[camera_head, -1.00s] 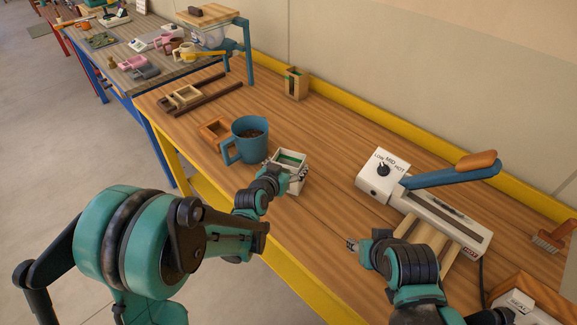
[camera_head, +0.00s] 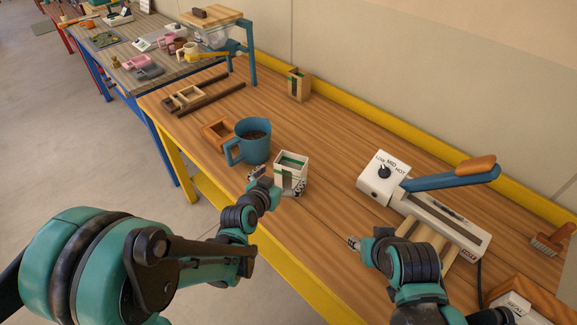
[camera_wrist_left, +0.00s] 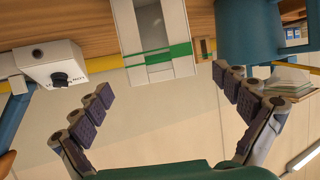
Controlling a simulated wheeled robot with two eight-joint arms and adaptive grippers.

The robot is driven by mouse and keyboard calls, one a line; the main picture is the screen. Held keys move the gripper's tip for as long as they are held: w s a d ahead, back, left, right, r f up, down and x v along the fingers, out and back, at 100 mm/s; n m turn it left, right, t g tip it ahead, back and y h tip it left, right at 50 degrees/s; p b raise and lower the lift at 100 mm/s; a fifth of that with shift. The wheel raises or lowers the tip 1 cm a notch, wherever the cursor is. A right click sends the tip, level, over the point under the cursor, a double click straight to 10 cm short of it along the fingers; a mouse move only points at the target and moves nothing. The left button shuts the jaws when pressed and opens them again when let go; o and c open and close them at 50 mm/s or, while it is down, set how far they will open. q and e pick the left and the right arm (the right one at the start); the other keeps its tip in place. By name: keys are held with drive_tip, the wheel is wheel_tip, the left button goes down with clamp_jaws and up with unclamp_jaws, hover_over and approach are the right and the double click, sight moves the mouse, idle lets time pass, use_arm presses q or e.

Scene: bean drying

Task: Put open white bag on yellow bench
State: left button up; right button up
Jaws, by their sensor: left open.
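The open white bag (camera_head: 291,168), with green markings and an open top, stands upright on the yellow-framed bench (camera_head: 330,150), right of a blue mug. My left gripper (camera_head: 277,184) is open at the bag's near side, its fingers spread and dark-padded. In the left wrist view the bag (camera_wrist_left: 155,40) shows ahead of the open fingers (camera_wrist_left: 165,85), with nothing held between them. My right gripper (camera_head: 354,244) is low over the bench, right of the bag; its fingers are too small to judge.
A white sealer (camera_head: 440,215) with a blue lever lies to the right. A wooden holder (camera_head: 298,85) stands near the wall. Bench middle is clear.

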use_arm(q)
drive_tip(key=s+a+r+n+g+y, duration=0.2)
drive_tip(key=s+a, duration=0.5)
drive_tip(key=s, duration=0.4)
drive_tip(key=s+a+r+n+g+y, duration=0.2)
drive_tip(key=s+a+g+y, duration=0.1)
drive_tip(key=s+a, duration=0.5)
drive_tip(key=s+p, duration=0.1)
drive_tip(key=s, duration=0.2)
drive_tip(key=shift+s+g, duration=0.3)
idle(0.3)
